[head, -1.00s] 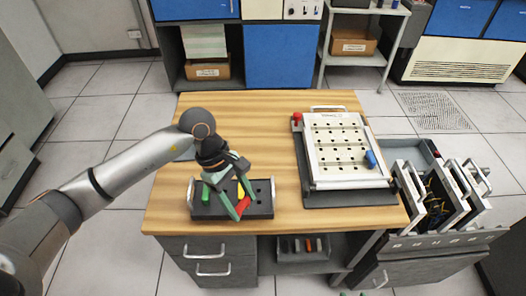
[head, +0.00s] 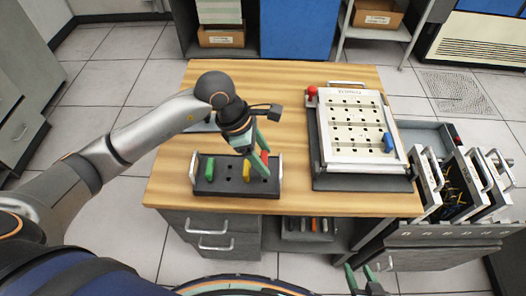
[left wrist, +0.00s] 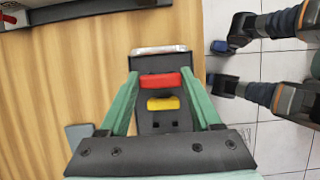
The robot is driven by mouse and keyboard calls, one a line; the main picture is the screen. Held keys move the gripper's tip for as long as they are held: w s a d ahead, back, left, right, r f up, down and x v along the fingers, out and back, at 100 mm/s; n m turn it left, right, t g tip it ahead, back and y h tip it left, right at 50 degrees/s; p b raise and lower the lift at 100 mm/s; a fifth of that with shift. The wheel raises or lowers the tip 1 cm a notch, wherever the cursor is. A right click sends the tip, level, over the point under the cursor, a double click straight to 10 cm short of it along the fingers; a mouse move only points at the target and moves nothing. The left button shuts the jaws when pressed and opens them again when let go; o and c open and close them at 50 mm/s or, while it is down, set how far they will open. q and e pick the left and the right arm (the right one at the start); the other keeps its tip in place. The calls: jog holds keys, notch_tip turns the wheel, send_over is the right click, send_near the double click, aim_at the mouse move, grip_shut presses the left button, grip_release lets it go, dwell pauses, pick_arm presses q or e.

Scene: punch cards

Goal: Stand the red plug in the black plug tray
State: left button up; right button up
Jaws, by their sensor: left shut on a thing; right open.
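The black plug tray (head: 222,189) lies at the front of the wooden table, with a metal handle at each end. A green plug (head: 209,168) and a yellow plug (head: 246,170) stand in it. My left gripper (head: 260,178) is at the tray's right part, shut on the red plug (head: 264,157). In the left wrist view the red plug (left wrist: 160,81) lies crosswise between the fingers, beside the yellow plug (left wrist: 163,103). I cannot tell whether its lower end is in a hole. My right gripper (head: 360,271) is open and empty at the bottom edge, below the table.
A white perforated panel (head: 350,158) with a blue plug (head: 388,142) sits on the table's right, and a red piece (head: 311,93) is at its corner. An open drawer with upright boards (head: 460,185) is further right. The table between tray and panel is clear.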

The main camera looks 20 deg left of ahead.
pick_arm(q)
jog(key=shift+f+b, duration=0.3)
jog(key=shift+f, duration=0.55)
jog(key=shift+d+b, duration=0.15)
jog(key=shift+b, duration=0.25)
jog(key=shift+f+b, duration=1.35)
jog(key=shift+b, duration=0.1)
dwell(1.5)
jog(key=o, duration=1.2)
jog(key=shift+r, duration=0.25)
jog(key=v, duration=1.2)
